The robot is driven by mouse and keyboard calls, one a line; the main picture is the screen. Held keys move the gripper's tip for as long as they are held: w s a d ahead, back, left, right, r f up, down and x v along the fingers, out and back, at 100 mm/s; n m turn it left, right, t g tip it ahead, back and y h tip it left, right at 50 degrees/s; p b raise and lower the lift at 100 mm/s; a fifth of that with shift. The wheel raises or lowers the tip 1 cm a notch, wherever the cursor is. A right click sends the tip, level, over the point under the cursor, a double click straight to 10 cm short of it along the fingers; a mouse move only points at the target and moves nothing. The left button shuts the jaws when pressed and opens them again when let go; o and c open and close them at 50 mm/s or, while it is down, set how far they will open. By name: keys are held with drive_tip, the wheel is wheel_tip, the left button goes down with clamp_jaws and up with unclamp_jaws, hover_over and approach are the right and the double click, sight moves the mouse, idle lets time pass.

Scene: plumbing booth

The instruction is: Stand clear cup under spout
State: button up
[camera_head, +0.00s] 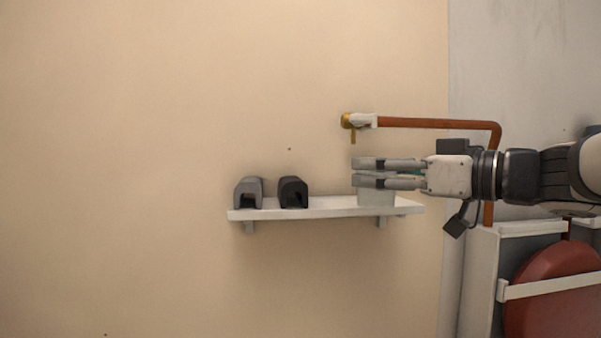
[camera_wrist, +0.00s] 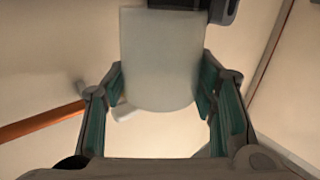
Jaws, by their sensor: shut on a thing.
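A pale, translucent cup (camera_head: 376,198) is upright under the end of the brass spout (camera_head: 353,135), slightly to its right in the head view. My gripper (camera_head: 356,172) comes in level from the right and is shut on the cup near its top. The cup's base is at the level of the white shelf (camera_head: 325,207); I cannot tell whether it touches. In the wrist view the cup (camera_wrist: 162,60) fills the space between the two green-padded fingers. The fingers hide the cup's upper part in the head view.
A grey block (camera_head: 248,192) and a black block (camera_head: 293,192) stand on the shelf to the left, with free shelf between them and the cup. A copper pipe (camera_head: 430,124) runs above my gripper. A red tank (camera_head: 555,290) is at the lower right.

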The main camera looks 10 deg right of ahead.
drive_tip(key=shift+w+f+b, duration=0.15)
drive_tip(key=shift+w+b, duration=4.3)
drive_tip(key=shift+w, duration=1.5)
drive_tip(key=shift+f, duration=0.2)
drive_tip(key=shift+s+d+f+p, duration=0.1)
drive_tip(key=shift+f+p, duration=0.2)
drive_tip(key=shift+p, duration=0.15)
drive_tip(key=o, duration=1.1)
